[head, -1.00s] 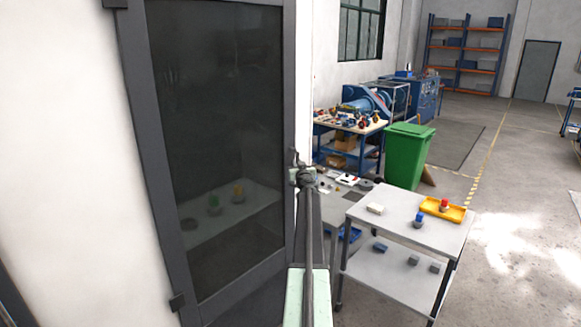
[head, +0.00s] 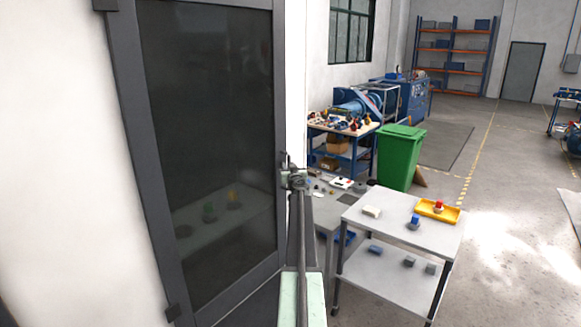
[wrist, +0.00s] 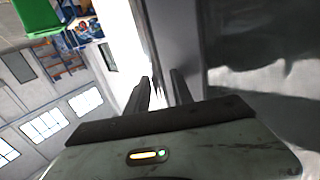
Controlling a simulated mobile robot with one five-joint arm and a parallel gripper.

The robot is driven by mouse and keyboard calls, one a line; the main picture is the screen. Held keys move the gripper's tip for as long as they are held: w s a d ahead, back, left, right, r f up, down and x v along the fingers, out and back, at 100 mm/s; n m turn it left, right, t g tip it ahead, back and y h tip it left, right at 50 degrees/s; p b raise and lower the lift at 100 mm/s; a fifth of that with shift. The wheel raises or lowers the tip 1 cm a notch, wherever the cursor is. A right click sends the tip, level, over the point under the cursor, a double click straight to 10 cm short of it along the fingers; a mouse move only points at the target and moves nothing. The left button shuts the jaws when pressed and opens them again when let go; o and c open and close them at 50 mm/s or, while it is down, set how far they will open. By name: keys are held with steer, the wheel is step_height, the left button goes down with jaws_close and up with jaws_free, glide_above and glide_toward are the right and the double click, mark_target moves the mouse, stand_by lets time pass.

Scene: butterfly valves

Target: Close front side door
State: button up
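The front side door (head: 200,140), a tall dark glass panel in a grey frame, fills the left of the head view. Hinge blocks show along its left edge. It looks nearly flush with the white housing; I cannot tell whether it is fully shut. My gripper (head: 291,166) is at the door's right edge, about mid-height; contact is unclear. In the wrist view, the two dark fingers of my gripper (wrist: 162,84) stand apart with nothing clearly held between them. A grey door-frame strip (wrist: 178,35) runs just beyond them.
A grey two-shelf cart (head: 385,215) stands close at right, with a yellow tray (head: 437,211) on top. A low grey table lies behind my arm. A green bin (head: 400,155) and a blue workbench (head: 342,130) are beyond. Open floor lies at far right.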

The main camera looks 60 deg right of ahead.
steer(key=shift+w+a, duration=0.25)
steer(key=v, duration=0.7)
steer(key=shift+s, duration=0.5)
steer(key=shift+a, duration=0.1)
